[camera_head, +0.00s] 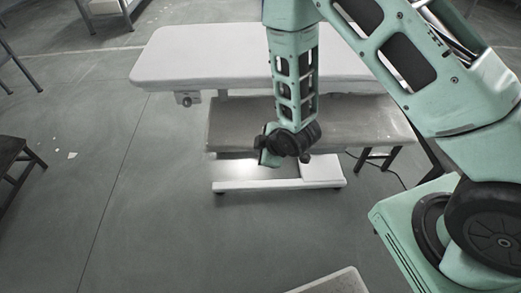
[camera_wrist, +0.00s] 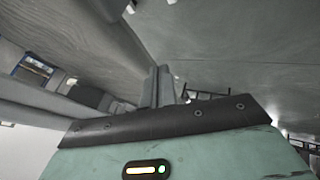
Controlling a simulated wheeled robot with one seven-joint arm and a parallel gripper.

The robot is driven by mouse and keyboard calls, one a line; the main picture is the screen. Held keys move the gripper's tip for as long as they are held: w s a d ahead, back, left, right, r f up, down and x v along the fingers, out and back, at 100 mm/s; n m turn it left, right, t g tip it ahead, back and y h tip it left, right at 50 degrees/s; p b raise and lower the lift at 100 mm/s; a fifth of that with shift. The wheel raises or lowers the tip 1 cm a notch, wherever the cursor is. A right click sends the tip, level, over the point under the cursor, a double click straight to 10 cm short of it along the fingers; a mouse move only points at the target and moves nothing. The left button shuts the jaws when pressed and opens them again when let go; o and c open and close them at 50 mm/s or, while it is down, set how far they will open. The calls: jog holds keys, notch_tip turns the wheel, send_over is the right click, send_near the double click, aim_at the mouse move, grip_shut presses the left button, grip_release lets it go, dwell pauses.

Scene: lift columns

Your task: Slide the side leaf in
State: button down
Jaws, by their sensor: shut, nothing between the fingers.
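The lift table has a long white top (camera_head: 205,62) on a white foot (camera_head: 325,172). A grey side leaf (camera_head: 232,125) sticks out toward me from under the top's near edge, lower than the top. My gripper (camera_head: 268,157) is at the leaf's near edge in the head view; whether it touches the leaf I cannot tell. My forearm hides part of the leaf. In the wrist view my gripper's fingers (camera_wrist: 161,86) are together with nothing between them.
A small dark fitting (camera_head: 187,98) hangs under the top's left end. A dark stool (camera_head: 15,165) stands at the far left. A cable (camera_head: 385,170) runs on the floor at the right. The grey floor left of the table is mostly clear.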

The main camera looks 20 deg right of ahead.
aim_at(257, 110)
jog(key=w+d, duration=0.1)
jog(key=w, duration=0.4)
jog(key=w+d+b, duration=0.1)
jog(key=w+d, duration=0.1)
jog(key=w, duration=0.4)
jog(key=w+d, duration=0.1)
jog(key=w, duration=0.4)
jog(key=shift+w+d, duration=0.2)
jog(key=shift+d, duration=0.2)
jog(key=shift+w+d, duration=0.1)
jog(key=shift+w, duration=0.25)
jog(key=shift+r, duration=0.1)
jog(key=shift+b, duration=0.3)
